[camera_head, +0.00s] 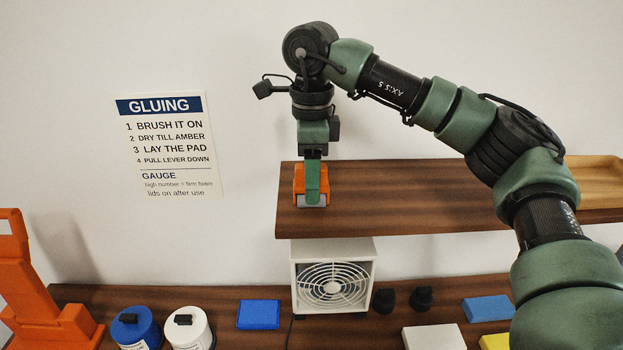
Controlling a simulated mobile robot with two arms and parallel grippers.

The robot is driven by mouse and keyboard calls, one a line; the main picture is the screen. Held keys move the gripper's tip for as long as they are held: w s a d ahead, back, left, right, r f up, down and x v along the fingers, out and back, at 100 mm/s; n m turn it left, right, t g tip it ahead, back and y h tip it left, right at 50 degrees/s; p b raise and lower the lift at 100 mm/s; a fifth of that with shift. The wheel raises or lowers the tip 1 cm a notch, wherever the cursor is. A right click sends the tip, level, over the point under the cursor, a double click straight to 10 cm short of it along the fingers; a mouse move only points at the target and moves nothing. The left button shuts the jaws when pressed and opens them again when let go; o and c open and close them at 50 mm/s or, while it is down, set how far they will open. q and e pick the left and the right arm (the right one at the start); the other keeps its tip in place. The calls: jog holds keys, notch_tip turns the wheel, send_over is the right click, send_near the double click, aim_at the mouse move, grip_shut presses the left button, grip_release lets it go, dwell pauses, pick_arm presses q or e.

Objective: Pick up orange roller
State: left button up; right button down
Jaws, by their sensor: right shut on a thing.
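The orange roller (299,187) is at the left end of the raised wooden shelf, in the head camera view. It is orange with a greyish lower edge. My right gripper (313,188) points down over it and is shut on it, with a green finger covering its middle. I cannot tell whether the roller touches the shelf or is just above it. My left gripper is not in view.
The raised shelf (400,205) stands over a lower counter with a white fan (333,283), blue pot (135,328), white pot (188,328), blue pad (258,314) and black knobs. A wooden tray (600,180) is at right. An orange press (30,290) stands at left.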

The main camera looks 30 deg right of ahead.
jog(key=shift+f, duration=0.2)
jog(key=shift+r+b, duration=0.35)
jog(key=shift+r, duration=0.25)
jog(key=r, duration=0.6)
jog(key=shift+w+d+r, duration=0.1)
jog(key=shift+w, duration=0.25)
notch_tip(320, 180, up, 13)
jog(key=p, duration=0.3)
jog(key=shift+s+f, duration=0.2)
jog(key=c, duration=1.7)
grip_release()
jog(key=c, duration=0.4)
jog(key=shift+f, duration=0.1)
